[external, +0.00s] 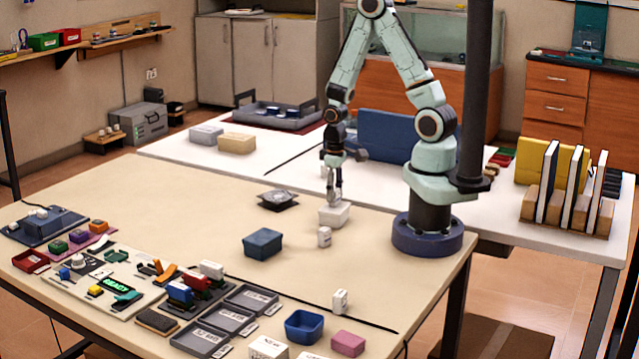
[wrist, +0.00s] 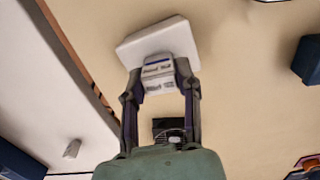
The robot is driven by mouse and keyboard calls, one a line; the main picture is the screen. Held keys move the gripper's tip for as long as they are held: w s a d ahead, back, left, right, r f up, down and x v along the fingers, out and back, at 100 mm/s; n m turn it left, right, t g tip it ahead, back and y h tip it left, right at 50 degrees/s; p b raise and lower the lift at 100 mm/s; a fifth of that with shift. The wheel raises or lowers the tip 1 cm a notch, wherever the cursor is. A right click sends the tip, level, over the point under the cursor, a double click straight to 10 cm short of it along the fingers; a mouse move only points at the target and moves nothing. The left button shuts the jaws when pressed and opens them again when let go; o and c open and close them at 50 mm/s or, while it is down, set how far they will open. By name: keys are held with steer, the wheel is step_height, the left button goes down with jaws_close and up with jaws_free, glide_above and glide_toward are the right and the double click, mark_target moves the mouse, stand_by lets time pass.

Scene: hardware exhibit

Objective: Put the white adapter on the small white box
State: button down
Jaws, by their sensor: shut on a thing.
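My gripper (external: 333,195) points down over the small white box (external: 334,216), near the middle of the beige table. In the wrist view my gripper (wrist: 160,88) is shut on a small white block with printed labels, which looks like the white adapter (wrist: 157,72). The adapter overlaps the near edge of the white box (wrist: 160,41) in that view. In the external view the adapter is hard to make out between the fingers. I cannot tell whether it touches the box's top.
A small white labelled block (external: 324,237) stands just in front of the white box. A dark blue-grey box (external: 262,244) is to the left, and a black square device (external: 278,200) lies farther back. Another white block (external: 340,301) stands near the front.

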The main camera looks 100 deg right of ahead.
steer(key=c, duration=0.8)
jaws_free()
steer(key=shift+f, duration=0.1)
step_height(320, 180, up, 12)
steer(key=s+a+r+n, duration=0.1)
steer(key=a+r+n, duration=0.1)
steer(key=a, duration=0.4)
steer(key=s+a+r+n, duration=0.2)
steer(key=a+n, duration=0.2)
steer(key=a, duration=0.1)
steer(key=s+a+r+n, duration=0.2)
steer(key=a+r+n, duration=0.1)
steer(key=a, duration=0.3)
steer(key=shift+s+a+n+y, duration=0.2)
steer(key=shift+a+n+y, duration=0.15)
steer(key=shift+n, duration=0.25)
steer(key=shift+d, duration=0.1)
